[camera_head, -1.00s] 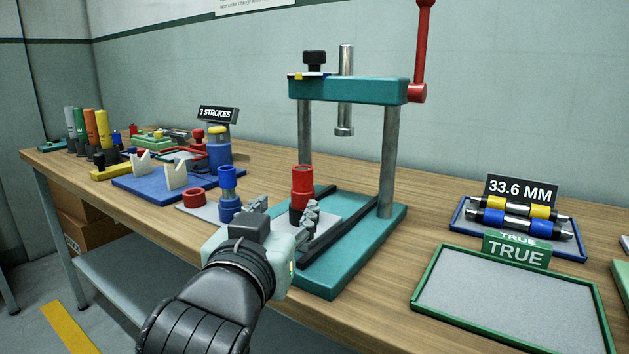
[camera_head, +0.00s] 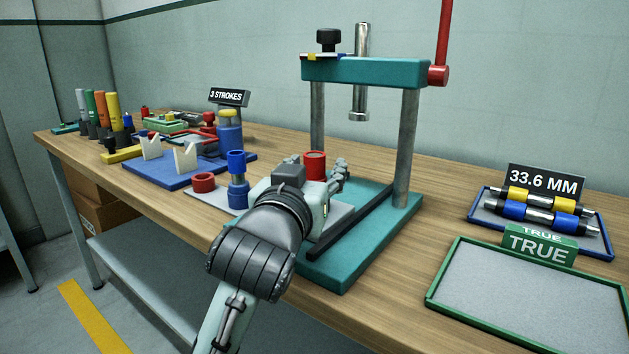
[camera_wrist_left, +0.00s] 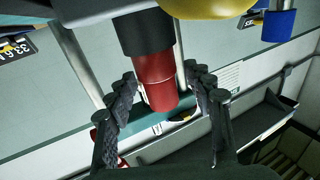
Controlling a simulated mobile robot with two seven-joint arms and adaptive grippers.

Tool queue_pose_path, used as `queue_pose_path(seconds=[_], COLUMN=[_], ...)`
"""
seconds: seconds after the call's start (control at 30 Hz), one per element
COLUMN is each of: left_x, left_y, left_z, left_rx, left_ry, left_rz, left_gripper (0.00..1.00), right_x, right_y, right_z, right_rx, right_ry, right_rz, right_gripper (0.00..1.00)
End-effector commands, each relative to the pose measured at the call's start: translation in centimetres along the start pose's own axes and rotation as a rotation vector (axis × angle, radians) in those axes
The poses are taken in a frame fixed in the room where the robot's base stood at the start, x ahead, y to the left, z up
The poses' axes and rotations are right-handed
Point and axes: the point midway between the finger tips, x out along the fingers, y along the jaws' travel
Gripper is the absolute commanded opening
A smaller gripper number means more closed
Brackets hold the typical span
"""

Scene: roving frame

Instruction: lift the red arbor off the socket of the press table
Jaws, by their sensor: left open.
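The red arbor (camera_head: 314,164) stands upright on the teal press table (camera_head: 343,275), under the press ram. Only its upper part shows over my left gripper (camera_head: 318,180) in the head view. In the left wrist view the red arbor (camera_wrist_left: 158,82) rises from a black cylindrical part (camera_wrist_left: 145,34). It lies between the two spread fingers of my left gripper (camera_wrist_left: 162,84), which is open. No clear contact of the fingers with it shows. The socket is hidden in the head view. My right gripper is out of view.
The press ram (camera_head: 361,80) hangs above the arbor, between two posts (camera_head: 406,150). A blue spool (camera_head: 236,165) and a red ring (camera_head: 204,182) stand left of my gripper. A green-rimmed tray (camera_head: 530,292) lies empty on the right, before a gauge tray (camera_head: 595,246).

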Motion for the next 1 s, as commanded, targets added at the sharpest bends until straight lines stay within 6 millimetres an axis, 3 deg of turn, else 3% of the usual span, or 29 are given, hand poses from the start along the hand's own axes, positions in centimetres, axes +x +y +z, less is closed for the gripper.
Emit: queue_pose_path(seconds=[0.07, 0.5, 0.87, 1.0], left_x=[0.0, 0.0, -0.1, 0.0], left_y=[0.0, 0.0, 0.0, 0.0], left_z=[0.0, 0.0, -0.2, -1.2], left_rx=[0.000, 0.000, 0.000, -0.002], left_ry=[0.000, -0.001, 0.002, 0.004], left_rz=[0.000, 0.000, 0.000, 0.000], left_gripper=[0.52, 0.00, 0.00, 0.00], right_x=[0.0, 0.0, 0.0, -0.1], right_y=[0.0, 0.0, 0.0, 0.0], right_z=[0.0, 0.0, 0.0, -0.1], right_rx=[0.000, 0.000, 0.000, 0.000], right_ry=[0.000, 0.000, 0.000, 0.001], right_rz=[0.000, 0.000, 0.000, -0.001], right_gripper=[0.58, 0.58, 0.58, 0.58])
